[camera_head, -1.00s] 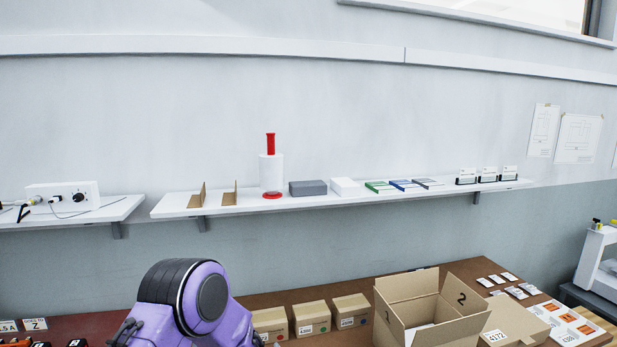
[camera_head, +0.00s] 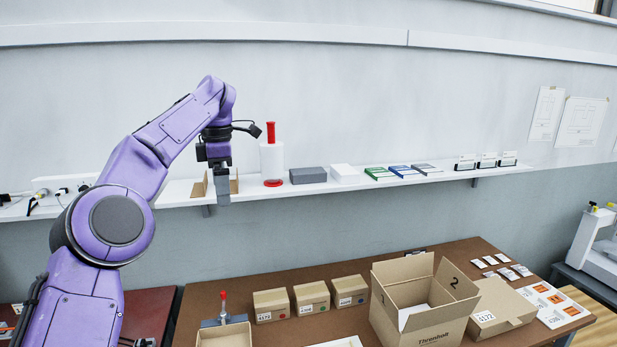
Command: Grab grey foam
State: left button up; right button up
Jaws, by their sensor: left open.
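The grey foam (camera_head: 308,175) is a dark grey block lying on the white wall shelf. It sits between the white roll with a red handle and a white block. My left gripper (camera_head: 222,196) is raised at the shelf, left of the roll and apart from the foam. It points down, is open and seems empty, and it covers part of the brown cardboard pieces behind it. My right gripper is not in view.
The white roll (camera_head: 271,158) stands between my left gripper and the foam. The white block (camera_head: 344,174) is close to the foam's right. Booklets and small stands line the shelf (camera_head: 400,184) further right. Below, an open carton (camera_head: 425,296) and small boxes stand on the brown table (camera_head: 340,269).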

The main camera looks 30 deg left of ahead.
aim_at(315, 175)
jog(key=i, duration=1.5)
